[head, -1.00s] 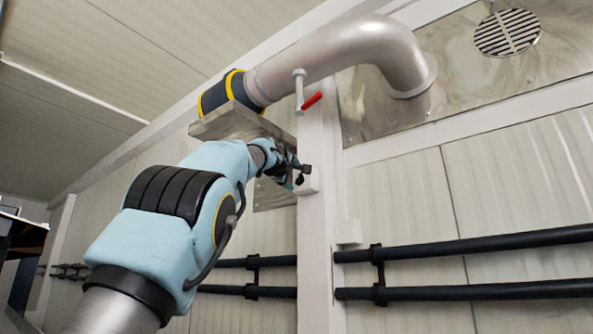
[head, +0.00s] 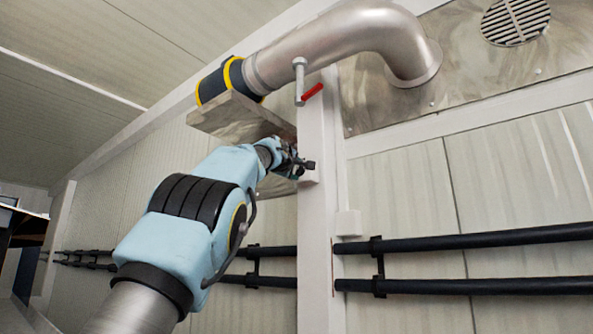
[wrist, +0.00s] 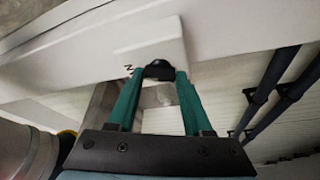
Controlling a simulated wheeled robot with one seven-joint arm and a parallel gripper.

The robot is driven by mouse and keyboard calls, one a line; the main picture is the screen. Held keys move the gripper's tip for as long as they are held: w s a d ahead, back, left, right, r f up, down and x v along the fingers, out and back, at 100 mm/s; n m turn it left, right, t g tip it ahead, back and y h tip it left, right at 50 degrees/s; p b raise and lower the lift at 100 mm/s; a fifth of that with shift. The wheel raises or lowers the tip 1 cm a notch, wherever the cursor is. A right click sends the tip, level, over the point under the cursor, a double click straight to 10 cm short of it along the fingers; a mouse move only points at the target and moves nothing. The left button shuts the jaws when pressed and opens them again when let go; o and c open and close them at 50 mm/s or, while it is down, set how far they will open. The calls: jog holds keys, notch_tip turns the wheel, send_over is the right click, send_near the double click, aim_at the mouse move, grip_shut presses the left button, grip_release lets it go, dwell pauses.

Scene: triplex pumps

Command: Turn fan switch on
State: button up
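The fan switch is a small white box (wrist: 150,45) with a black knob (wrist: 159,70), on the white post in the wrist view. In the head view my gripper (head: 304,165) is at the post and hides most of the switch. In the wrist view the two teal fingers of my gripper (wrist: 161,75) are spread apart, one tip on each side of the black knob. The tips look very close to the knob. I cannot tell whether they touch it. A small dark mark shows on the box beside the left fingertip.
A red-handled lever (head: 312,92) and a large metal duct (head: 340,38) are above my gripper. A metal plate (head: 235,117) lies just above my arm. Dark pipes (head: 470,243) run along the wall below. A small white box (head: 348,224) is lower on the post.

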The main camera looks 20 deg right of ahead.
grip_shut()
jog(key=shift+f+m+b, duration=0.15)
jog(key=shift+m+b, duration=0.25)
jog(key=shift+w+f+m+h+b, duration=0.1)
jog(key=shift+f+m+h+b, duration=0.05)
jog(key=shift+m+h+b, duration=0.5)
jog(key=m+h+b, duration=0.1)
jog(key=m+b, duration=0.1)
jog(key=m, duration=0.2)
jog(key=shift+w+f, duration=0.1)
jog(key=m+g+h, duration=0.1)
jog(key=m, duration=0.2)
jog(key=m+g+h, duration=0.1)
jog(key=m+h, duration=0.1)
jog(key=m, duration=0.1)
jog(key=shift+w+m, duration=0.1)
jog(key=shift+m, duration=0.15)
jog(key=shift+w+a+m+g+h+p, duration=0.1)
jog(key=shift+m+g+h+p, duration=0.3)
jog(key=shift+m, duration=0.9)
jog(key=shift+a+m+g+h+p, duration=0.1)
jog(key=shift+m+g+h, duration=0.25)
jog(key=shift+m+g, duration=0.7)
jog(key=shift+m+t, duration=0.25)
jog(key=shift+m, duration=0.2)
